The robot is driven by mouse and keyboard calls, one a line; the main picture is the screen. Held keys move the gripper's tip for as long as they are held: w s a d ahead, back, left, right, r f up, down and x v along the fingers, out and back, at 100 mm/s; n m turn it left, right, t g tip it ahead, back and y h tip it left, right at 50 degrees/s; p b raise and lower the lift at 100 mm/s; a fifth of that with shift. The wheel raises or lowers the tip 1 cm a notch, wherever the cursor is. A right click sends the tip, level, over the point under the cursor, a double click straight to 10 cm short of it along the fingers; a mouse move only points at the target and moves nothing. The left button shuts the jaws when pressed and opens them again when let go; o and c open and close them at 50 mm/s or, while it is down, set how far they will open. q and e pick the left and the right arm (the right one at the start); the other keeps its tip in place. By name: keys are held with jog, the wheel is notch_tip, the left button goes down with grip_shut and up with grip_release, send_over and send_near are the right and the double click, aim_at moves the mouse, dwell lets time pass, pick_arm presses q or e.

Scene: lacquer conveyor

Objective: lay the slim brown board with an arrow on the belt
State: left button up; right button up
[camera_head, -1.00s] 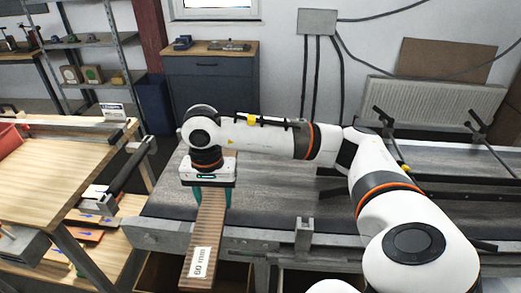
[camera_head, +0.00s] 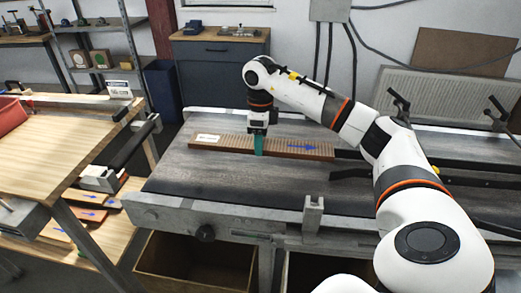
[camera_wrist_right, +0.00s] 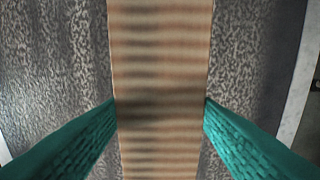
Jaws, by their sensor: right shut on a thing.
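The slim brown board (camera_head: 222,144) is ribbed, with a white label at its left end and a blue arrow near its right end. It lies lengthwise left to right over the grey belt (camera_head: 190,180), along the belt's length. My right gripper (camera_head: 259,148) is shut on the board near its middle, pointing down. In the right wrist view the board (camera_wrist_right: 160,60) runs between the two teal fingers (camera_wrist_right: 160,110), with belt on both sides. I cannot tell whether the board touches the belt. My left gripper is not in view.
A wooden table (camera_head: 50,145) stands at the left, with several arrow-marked boards on a lower shelf (camera_head: 115,230). Black guide rails (camera_head: 460,165) reach over the belt at the right of the board. A metal bracket (camera_head: 313,213) stands on the front frame. The belt's front left is clear.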

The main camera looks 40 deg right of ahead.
notch_tip(320, 180, down, 4)
jog(key=shift+r, duration=0.1)
jog(key=shift+f, duration=0.2)
jog(key=o, duration=1.2)
jog(key=shift+r, duration=0.6)
notch_tip(320, 180, up, 11)
jog(key=shift+r, duration=0.1)
